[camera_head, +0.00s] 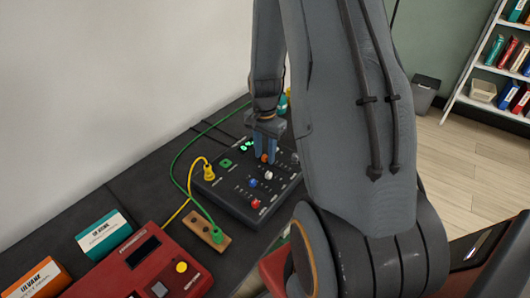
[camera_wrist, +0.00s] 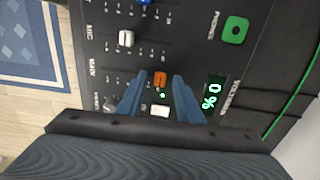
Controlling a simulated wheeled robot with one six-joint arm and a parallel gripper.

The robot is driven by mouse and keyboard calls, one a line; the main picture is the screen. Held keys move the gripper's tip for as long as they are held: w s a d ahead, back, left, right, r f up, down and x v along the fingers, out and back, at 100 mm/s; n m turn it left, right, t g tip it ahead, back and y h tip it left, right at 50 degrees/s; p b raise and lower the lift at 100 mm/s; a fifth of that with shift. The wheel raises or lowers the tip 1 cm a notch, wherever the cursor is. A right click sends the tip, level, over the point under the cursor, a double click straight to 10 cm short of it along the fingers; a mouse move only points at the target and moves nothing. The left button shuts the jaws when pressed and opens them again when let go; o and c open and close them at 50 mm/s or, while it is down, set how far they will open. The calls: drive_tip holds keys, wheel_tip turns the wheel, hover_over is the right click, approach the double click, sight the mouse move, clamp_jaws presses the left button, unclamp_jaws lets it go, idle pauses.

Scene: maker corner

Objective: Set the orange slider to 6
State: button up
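The black control panel (camera_head: 232,198) lies on the dark bench in the head view, and its face fills much of the wrist view (camera_wrist: 190,45). The orange slider (camera_wrist: 160,79) stands between my two fingertips in the wrist view. In the head view a bit of the orange slider (camera_head: 265,158) shows just below the fingers. My gripper (camera_wrist: 160,77) is open, with a blue finger on each side of the knob and a small gap at both sides. My gripper (camera_head: 266,148) points down at the panel. Scale marks by the orange slider are partly hidden by the fingers.
A green display (camera_wrist: 212,94) reads 0%. A yellow plug (camera_head: 209,172) and a red device (camera_head: 150,270) are nearby.

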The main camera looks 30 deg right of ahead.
sight(273, 165)
clamp_jaws()
drive_tip(key=shift+s+d+p, duration=0.25)
drive_tip(key=shift+s+d, duration=0.05)
drive_tip(key=shift+s, duration=0.6)
drive_tip(key=shift+s+d+p, duration=0.25)
drive_tip(key=shift+s+d, duration=0.05)
drive_tip(key=shift+s, duration=0.55)
unclamp_jaws()
drive_tip(key=shift+w, duration=0.1)
wheel_tip(273, 165, up, 8)
drive_tip(key=b, duration=0.1)
drive_tip(key=s+a+r+n, duration=0.2)
drive_tip(key=s+a+n, duration=0.2)
drive_tip(key=a+n, duration=0.3)
drive_tip(key=s+a+r+n+t, duration=0.1)
drive_tip(key=s+a+r+n, duration=0.2)
drive_tip(key=a, duration=0.9)
drive_tip(key=s+n, duration=0.2)
drive_tip(key=n, duration=0.2)
drive_tip(key=shift+r, duration=0.3)
